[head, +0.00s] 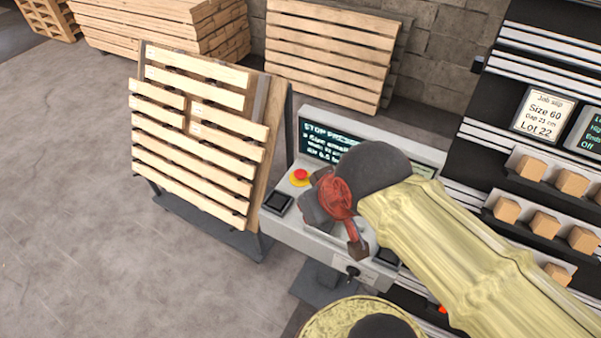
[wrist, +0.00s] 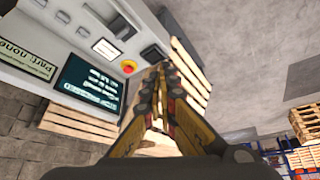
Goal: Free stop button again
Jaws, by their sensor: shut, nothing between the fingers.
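The stop button (head: 301,175) is a red mushroom head on a yellow ring, on the grey console's left part. It also shows in the wrist view (wrist: 129,66), just left of my fingertips. The screen (head: 325,140) behind it has a heading that begins "STOP PRE"; my arm covers part of it. My gripper (head: 357,246) is over the console, right of the button in the head view. In the wrist view its fingers (wrist: 160,72) meet at the tips, shut and empty. They look apart from the button, but I cannot tell their height.
A dark square pad (head: 278,202) lies in front of the button. A slatted pallet (head: 200,130) stands upright left of the console. A rack with wooden blocks (head: 545,222) and a job slip (head: 543,112) stands at right. The floor at left is clear.

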